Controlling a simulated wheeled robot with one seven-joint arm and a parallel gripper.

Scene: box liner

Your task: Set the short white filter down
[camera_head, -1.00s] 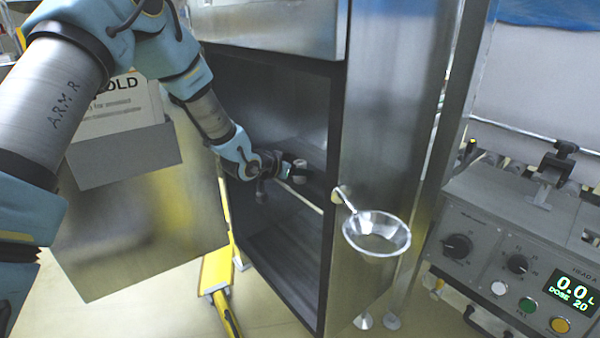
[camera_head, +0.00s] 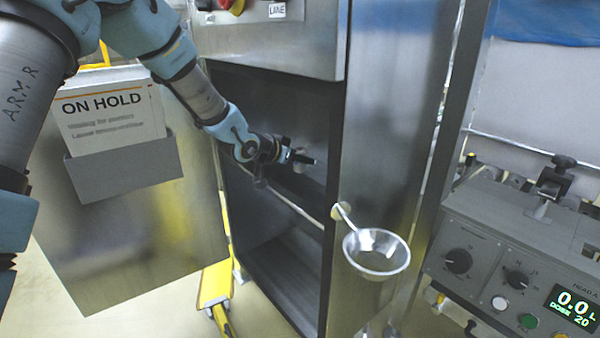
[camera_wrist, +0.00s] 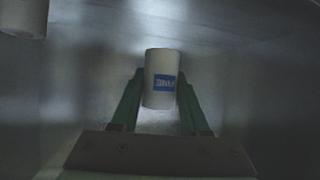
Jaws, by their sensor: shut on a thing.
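In the head view my gripper (camera_head: 303,158) reaches inside the open steel cabinet (camera_head: 343,120), above a dark inner ledge. The filter is mostly hidden there behind the fingers. I cannot tell whether its underside touches a surface.
Another white cylinder (camera_wrist: 22,16) is at the wrist view's upper left. The cabinet door (camera_head: 140,235) stands open at left with an ON HOLD sign (camera_head: 110,105). A control box (camera_head: 500,255) is at right.

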